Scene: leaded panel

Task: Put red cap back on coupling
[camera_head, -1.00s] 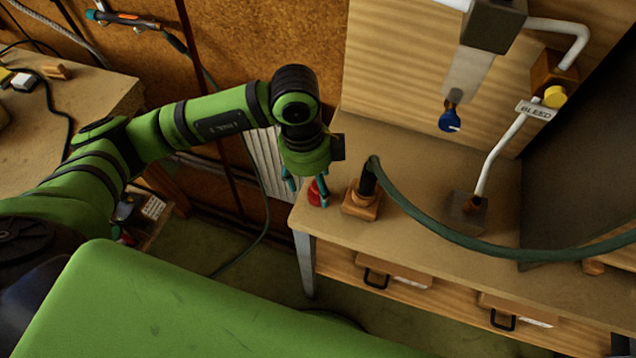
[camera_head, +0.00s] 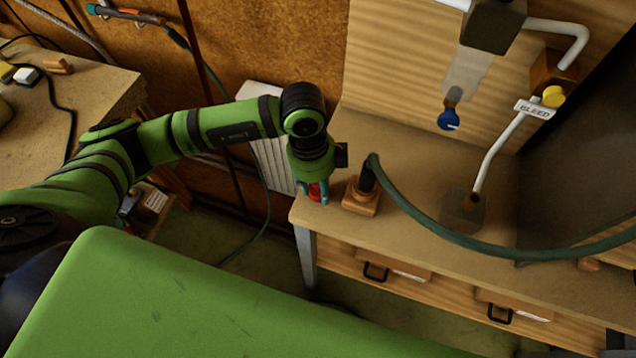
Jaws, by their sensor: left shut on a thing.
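The red cap (camera_head: 315,191) is at the left end of the wooden workbench (camera_head: 415,228). My left gripper (camera_head: 314,198) points down over it and is shut on it, with teal fingers on both sides. I cannot tell whether the cap still touches the bench top. My right gripper is not in view.
A white pipe with a yellow knob (camera_head: 553,96) and a BLEED tag (camera_head: 534,109) rises from a block at the right. A blue knob (camera_head: 449,120) hangs under a clear cylinder. The hose sweeps across the bench. Clear bench lies behind the coupling.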

